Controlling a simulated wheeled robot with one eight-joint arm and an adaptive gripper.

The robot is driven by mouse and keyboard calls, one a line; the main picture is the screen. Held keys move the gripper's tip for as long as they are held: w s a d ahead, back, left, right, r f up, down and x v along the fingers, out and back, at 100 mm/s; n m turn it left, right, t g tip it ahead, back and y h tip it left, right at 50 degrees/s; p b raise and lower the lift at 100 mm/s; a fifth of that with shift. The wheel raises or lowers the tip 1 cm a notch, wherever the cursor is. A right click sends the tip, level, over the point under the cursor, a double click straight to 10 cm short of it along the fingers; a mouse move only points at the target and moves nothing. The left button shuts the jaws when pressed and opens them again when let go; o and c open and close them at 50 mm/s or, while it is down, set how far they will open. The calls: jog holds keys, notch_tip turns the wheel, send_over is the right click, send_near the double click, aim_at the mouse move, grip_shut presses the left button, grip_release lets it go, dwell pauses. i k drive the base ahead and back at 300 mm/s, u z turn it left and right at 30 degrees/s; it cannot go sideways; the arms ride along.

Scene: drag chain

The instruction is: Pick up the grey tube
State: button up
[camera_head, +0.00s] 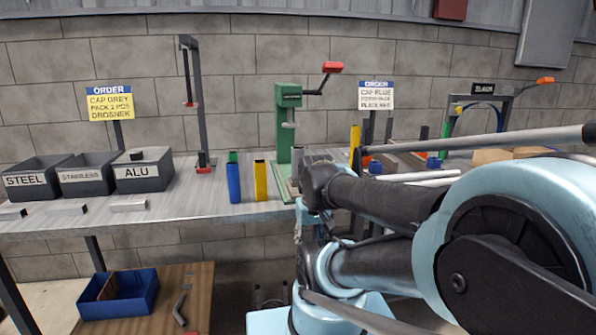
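Short grey tube pieces lie on the bench at the left. One light grey piece (129,205) lies in front of the ALU bin, and a smaller one (72,209) lies left of it. A longer pale grey tube (415,177) lies on the bench at the right, partly hidden behind my arm. I cannot tell which of these is the grey tube of the task. My blue and black arm fills the lower right. I cannot make out my gripper's fingers.
Bins marked STEEL (35,180), STAINLESS (85,177) and ALU (140,173) stand at the bench's left. A blue tube (234,183) and a yellow tube (260,181) stand upright beside a green press (288,130). A blue box (120,305) sits low at left.

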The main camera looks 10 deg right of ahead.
aim_at(297, 151)
jog(key=u, duration=1.7)
jog(key=k, duration=0.95)
jog(key=z, duration=2.15)
jog(key=i, duration=0.5)
